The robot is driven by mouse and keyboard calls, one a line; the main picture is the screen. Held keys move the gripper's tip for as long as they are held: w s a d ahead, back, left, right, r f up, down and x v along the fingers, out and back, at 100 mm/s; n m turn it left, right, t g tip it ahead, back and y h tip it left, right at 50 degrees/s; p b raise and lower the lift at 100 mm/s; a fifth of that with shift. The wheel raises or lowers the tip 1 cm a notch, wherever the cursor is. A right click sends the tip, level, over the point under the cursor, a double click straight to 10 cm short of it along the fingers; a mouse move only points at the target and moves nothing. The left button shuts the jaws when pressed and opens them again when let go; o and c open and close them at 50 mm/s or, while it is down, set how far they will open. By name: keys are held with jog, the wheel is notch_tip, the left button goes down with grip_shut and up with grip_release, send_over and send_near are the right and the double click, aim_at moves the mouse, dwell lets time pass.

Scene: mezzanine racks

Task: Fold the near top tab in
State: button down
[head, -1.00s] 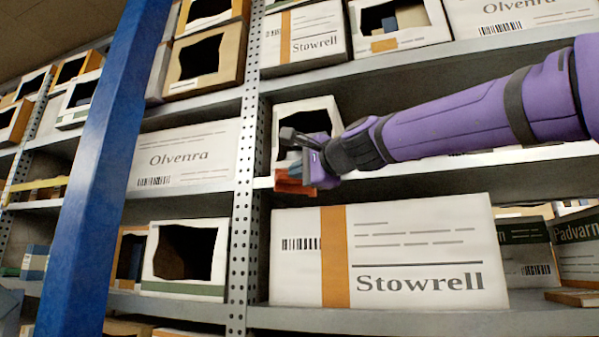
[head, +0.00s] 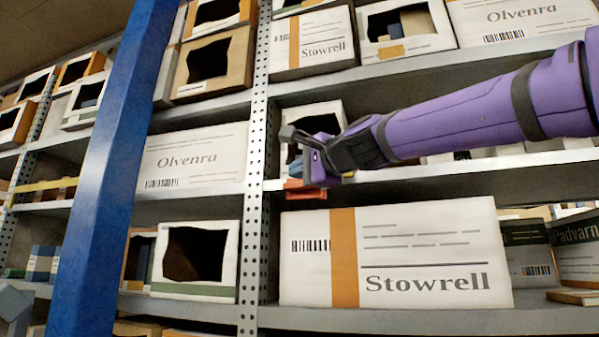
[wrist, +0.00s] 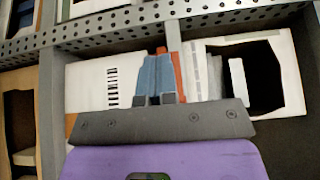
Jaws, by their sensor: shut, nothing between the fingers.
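My gripper (head: 292,172) is in front of the middle shelf, and its purple wrist and arm come in from the right. In the wrist view its two blue fingers (wrist: 157,72) are together with nothing between them. An orange-red object (head: 304,190) shows just below the fingers in the head view; it also shows behind them in the wrist view (wrist: 169,68). A white box with a torn-edged opening (head: 313,122) stands behind my wrist and is partly hidden by it. I cannot pick out a top tab in either view, nor tell whether the fingers touch anything.
A blue post (head: 122,160) stands close at the left. A perforated grey upright (head: 254,160) divides the shelves. A large white Stowrell box (head: 420,255) fills the shelf below my arm. An Olvenra box (head: 190,158) stands left of the upright.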

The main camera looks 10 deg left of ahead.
jog(key=s, duration=1)
jog(key=shift+a, duration=0.35)
jog(key=s+d+f+n+g+h, duration=0.15)
jog(key=d+f+h, duration=0.25)
jog(key=d+f, duration=0.7)
jog(key=s+d+f+n+h, duration=0.1)
jog(key=d+f+n+h, duration=0.3)
jog(key=d+f, duration=0.65)
jog(key=s+d+f+n+g+h, duration=0.1)
jog(key=s+d+f+g+h, duration=0.1)
jog(key=s+d+f, duration=0.5)
jog(key=s+d+f+n+g+h, duration=0.1)
jog(key=s+d+f+h, duration=0.3)
jog(key=s+d+f, duration=0.4)
jog(key=d+f+g, duration=0.1)
jog(key=d+f, duration=0.3)
jog(key=f, duration=0.2)
jog(key=shift+d, duration=0.3)
jog(key=shift+f+n+g, duration=0.1)
jog(key=shift+n+g, duration=0.15)
